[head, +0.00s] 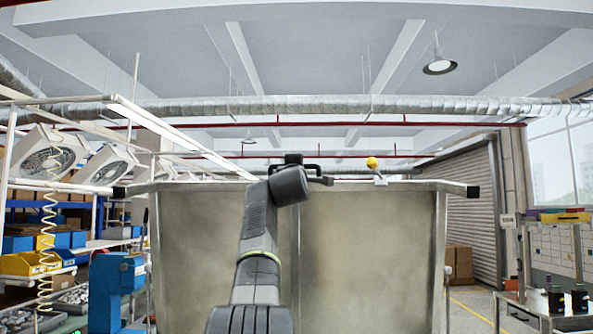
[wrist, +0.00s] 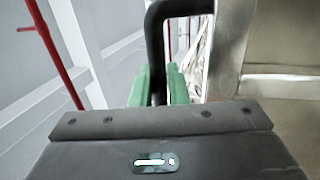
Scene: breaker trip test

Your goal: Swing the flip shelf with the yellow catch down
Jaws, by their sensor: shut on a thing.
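The flip shelf (head: 370,250) appears as a wide, dull metal panel filling the middle of the head view, with a black cap at each upper corner. The yellow catch (head: 372,163) is a round knob on a small bracket at its top edge, right of my arm. A black handle (head: 312,169) is at the top edge near the middle. In the wrist view, the green fingers of my gripper (wrist: 158,86) are shut on the upright bar of the black handle (wrist: 157,25). My wrist partly hides the handle in the head view. The catch is outside the wrist view.
A rack with yellow bins (head: 25,263) and a blue machine (head: 117,290) stand at left. A workbench (head: 545,312) with black items is at right. A silver duct (head: 300,107) and red pipe run overhead. The space above the top edge looks clear.

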